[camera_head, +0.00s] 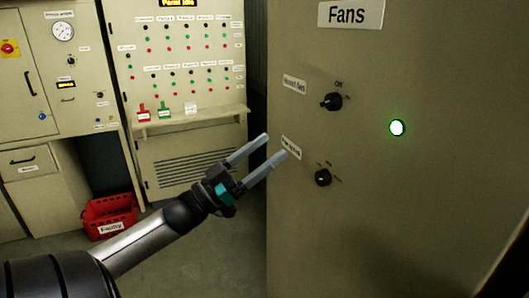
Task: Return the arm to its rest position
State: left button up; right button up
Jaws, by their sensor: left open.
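My left gripper (276,146) is open and empty, its two pale fingers spread and pointing up and to the right. It is in front of the left edge of the fans cabinet, left of the lower black knob (322,178). I see no contact with the knob; whether the fingers touch the cabinet I cannot tell. My left arm (150,238) reaches in from the lower left. The upper black knob (332,102) sits above the lower one. A round green light (397,128) glows to their right. My right gripper is not in view.
The fans cabinet (440,200) with a "Fans" sign (351,14) fills the right side. Behind stands a control panel (190,155) with rows of buttons and a narrow shelf (190,122). A red basket (108,216) marked "Faulty" is on the floor. A gauge cabinet (25,80) is at left.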

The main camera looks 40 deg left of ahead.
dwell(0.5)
pick_arm(q)
jog(key=a+f+n+g+y+b, duration=0.1)
jog(key=a+f+n+y, duration=0.25)
jog(key=f, duration=0.65)
jog(key=a+f+n+g+y+b, duration=0.1)
jog(key=a+f+n+g+y, duration=0.3)
jog(key=f, duration=0.6)
jog(key=s+d+f+g+y, duration=0.1)
jog(key=s+f, duration=0.1)
jog(key=f, duration=0.6)
jog(key=s+d+f+g+y+b, duration=0.1)
jog(key=s+f+g, duration=0.1)
jog(key=f, duration=0.7)
jog(key=s+d+f+g+y, duration=0.1)
jog(key=s+f, duration=0.2)
jog(key=f, duration=0.5)
jog(key=s+d+f+m+g+h+b, duration=0.1)
jog(key=s+d+f+m+g, duration=0.1)
jog(key=s+d+f+g, duration=0.4)
jog(key=s+d+f+m+g+h+b, duration=0.1)
jog(key=s+d+f+g, duration=0.5)
jog(key=s+d+f, duration=1)
jog(key=s+f+m+b, duration=0.1)
jog(key=s+f, duration=0.5)
jog(key=s, duration=0.1)
jog(key=shift+d+m, duration=0.25)
jog(key=shift+m, duration=0.1)
jog(key=shift+s, duration=0.1)
